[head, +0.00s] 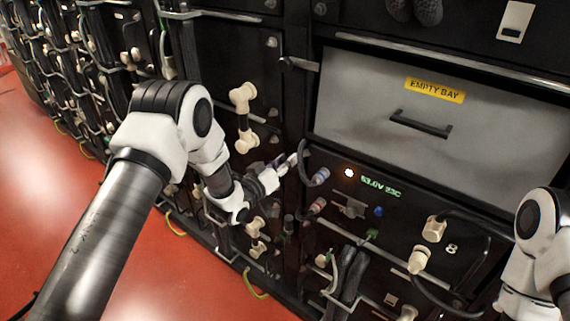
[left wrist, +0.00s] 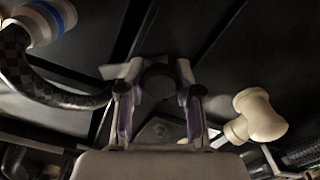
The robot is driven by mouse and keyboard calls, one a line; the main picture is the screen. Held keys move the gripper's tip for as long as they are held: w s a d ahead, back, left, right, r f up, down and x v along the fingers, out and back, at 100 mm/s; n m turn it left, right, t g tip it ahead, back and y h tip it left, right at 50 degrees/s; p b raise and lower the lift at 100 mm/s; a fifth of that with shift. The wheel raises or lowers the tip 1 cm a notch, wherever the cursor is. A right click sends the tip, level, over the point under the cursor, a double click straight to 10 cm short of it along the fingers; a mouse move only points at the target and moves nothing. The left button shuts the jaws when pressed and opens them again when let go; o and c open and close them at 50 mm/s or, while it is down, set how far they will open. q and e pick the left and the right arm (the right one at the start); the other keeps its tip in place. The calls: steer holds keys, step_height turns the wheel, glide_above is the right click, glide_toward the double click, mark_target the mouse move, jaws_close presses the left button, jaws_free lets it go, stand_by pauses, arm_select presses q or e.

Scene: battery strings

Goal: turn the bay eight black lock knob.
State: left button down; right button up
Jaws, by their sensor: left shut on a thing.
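Bay eight (head: 395,235) is the dark unit with the number 8, a lit lamp and a green readout, below the empty bay. My left gripper (head: 287,164) is at the upper left edge of this unit. In the left wrist view its two fingers (left wrist: 158,95) are closed around a dark round knob (left wrist: 158,76), which looks like the black lock knob. In the head view the gripper hides the knob, and I cannot tell its turn angle. My right arm shows at the right edge, but its gripper is out of the picture.
A grey cable with a blue-ringed plug (head: 321,177) hangs close beside the left gripper; the plug also shows in the left wrist view (left wrist: 45,22). A cream connector (left wrist: 258,117) is to the right there. The grey empty bay panel (head: 370,90) is above.

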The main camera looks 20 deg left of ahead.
arm_select(q)
steer(key=n, duration=0.5)
steer(key=shift+n+b, duration=0.3)
steer(key=shift+b, duration=0.05)
steer(key=n, duration=0.5)
steer(key=shift+a, duration=0.1)
steer(key=c, duration=0.8)
jaws_free()
steer(key=shift+w, duration=0.1)
steer(key=shift+o, duration=0.2)
steer(key=v, duration=1.2)
steer(key=shift+f, duration=0.1)
